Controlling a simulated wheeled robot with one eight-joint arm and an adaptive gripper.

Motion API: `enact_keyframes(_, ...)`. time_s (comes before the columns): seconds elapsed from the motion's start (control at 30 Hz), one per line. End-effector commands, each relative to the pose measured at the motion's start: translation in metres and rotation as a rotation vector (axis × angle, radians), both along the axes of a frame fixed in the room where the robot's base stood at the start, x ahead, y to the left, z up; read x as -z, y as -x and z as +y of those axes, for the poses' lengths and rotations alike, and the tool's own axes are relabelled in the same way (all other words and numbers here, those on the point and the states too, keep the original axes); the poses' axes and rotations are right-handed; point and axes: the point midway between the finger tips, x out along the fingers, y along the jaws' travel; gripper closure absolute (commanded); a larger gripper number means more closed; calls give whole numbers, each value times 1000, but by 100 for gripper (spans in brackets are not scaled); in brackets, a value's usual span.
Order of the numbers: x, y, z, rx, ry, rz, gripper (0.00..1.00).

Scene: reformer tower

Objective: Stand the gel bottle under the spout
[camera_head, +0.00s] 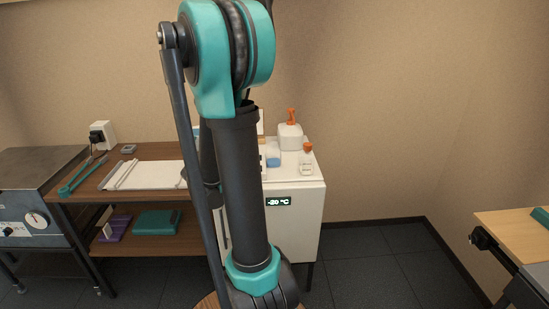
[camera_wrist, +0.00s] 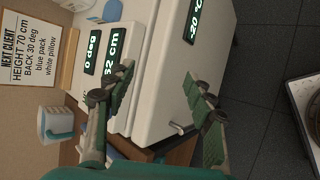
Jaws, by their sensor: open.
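A small white bottle with an orange cap (camera_head: 306,160) stands upright on the front right of the white cabinet top, and may be the gel bottle. Behind it is a larger white container with an orange pump top (camera_head: 290,136); whether its nozzle is the spout is too small to tell. My gripper (camera_wrist: 158,73) is open and empty in the wrist view, in front of the white cabinet with lit displays. Neither bottle can be made out in the wrist view. In the head view my arm hides the gripper and part of the cabinet top.
The white cabinet (camera_head: 298,225) reads -20 °C. A wooden shelf unit (camera_head: 150,151) with a white pad (camera_head: 145,175) and teal tongs (camera_head: 76,179) stands left. A client sign (camera_wrist: 35,45) shows in the wrist view. Floor is clear right of the cabinet, before another table (camera_head: 515,233).

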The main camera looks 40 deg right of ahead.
Motion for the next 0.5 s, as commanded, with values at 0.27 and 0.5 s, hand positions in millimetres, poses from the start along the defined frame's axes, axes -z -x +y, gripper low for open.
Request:
enact_keyframes(0.27, -23, -64, -72, -176, 520, 366, 46)
enact_keyframes(0.5, -34, -95, -101, -228, 838, 672, 46)
